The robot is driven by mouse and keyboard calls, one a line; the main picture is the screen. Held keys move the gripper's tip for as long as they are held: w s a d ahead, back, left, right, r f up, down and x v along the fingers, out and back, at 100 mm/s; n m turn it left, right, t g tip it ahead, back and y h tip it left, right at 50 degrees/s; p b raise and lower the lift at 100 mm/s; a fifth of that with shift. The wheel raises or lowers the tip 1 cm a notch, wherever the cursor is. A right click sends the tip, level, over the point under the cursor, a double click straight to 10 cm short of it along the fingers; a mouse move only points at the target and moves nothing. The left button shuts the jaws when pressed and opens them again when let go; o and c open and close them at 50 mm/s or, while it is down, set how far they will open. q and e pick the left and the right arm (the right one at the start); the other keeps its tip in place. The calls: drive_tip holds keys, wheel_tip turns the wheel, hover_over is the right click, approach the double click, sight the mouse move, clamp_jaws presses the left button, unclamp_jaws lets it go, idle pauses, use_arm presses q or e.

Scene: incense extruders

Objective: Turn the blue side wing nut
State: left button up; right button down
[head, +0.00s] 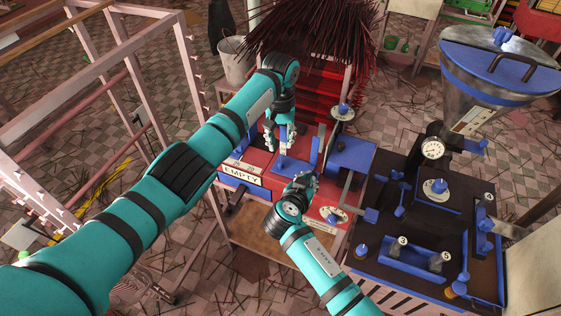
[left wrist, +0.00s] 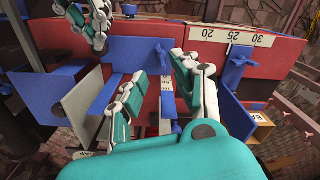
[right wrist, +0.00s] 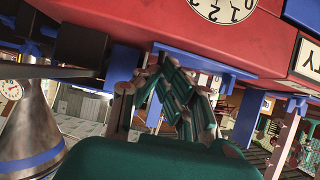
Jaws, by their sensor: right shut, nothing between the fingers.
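A blue wing nut (left wrist: 236,66) stands on the side of the red and blue extruder, below the 20-25-30 scale, in the left wrist view. My left gripper (head: 278,136) is over the extruder's red body in the head view. In the left wrist view its fingers (left wrist: 167,72) are apart, with no object held between them. The wing nut is just right of the right finger, apart from it as far as I can tell. A slim blue upright part (left wrist: 160,52) shows beyond the gap. My right gripper (head: 303,184) is shut and empty; its fingers (right wrist: 172,76) show in the right wrist view.
The EMPTY label (head: 243,173) is on the extruder's front left. A dark machine with blue fittings (head: 438,188) and a metal hopper (head: 490,68) stand to the right. Red incense sticks (head: 310,30) are piled behind. A pink frame (head: 90,100) stands left.

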sight(281, 163)
use_arm(q)
wheel_tip(281, 163, down, 10)
drive_tip(key=shift+r, duration=0.15)
idle(0.4)
clamp_jaws()
